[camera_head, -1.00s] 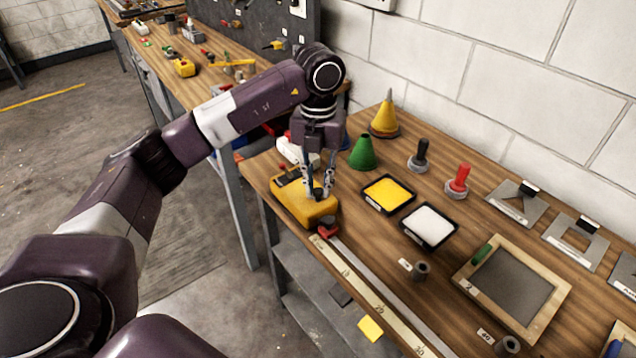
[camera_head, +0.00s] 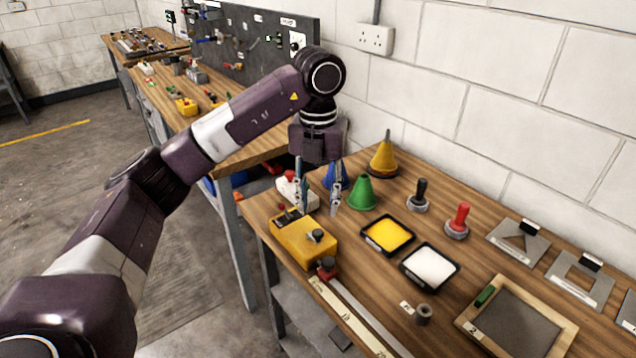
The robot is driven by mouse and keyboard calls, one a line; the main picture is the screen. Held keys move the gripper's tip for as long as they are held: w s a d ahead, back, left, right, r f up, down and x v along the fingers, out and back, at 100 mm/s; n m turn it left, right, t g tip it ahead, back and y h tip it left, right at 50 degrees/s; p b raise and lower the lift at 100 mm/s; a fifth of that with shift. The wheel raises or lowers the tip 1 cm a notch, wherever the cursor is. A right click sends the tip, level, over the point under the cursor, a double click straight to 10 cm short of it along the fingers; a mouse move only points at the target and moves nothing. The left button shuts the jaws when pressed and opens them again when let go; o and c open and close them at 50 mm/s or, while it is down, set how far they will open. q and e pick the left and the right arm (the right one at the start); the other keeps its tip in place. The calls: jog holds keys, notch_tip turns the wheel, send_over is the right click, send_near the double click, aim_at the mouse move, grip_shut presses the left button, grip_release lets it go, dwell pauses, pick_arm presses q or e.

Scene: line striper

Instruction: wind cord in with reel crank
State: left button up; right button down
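The yellow reel box (camera_head: 301,242) sits on the near left corner of the wooden bench. No loose cord can be made out. My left gripper (camera_head: 318,209) points down above and behind the box, with its two fingers apart and nothing between them. It is clear of the crank knob. My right gripper is out of view.
Behind the box are a white power strip (camera_head: 294,190), a blue cone (camera_head: 337,176), a green cone (camera_head: 363,194) and a yellow cone (camera_head: 383,160). Yellow (camera_head: 387,234) and white (camera_head: 430,266) paint trays lie to the right. A long ruler (camera_head: 346,313) runs along the front edge.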

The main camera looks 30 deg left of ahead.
pick_arm(q)
jog(key=shift+r, duration=2.55)
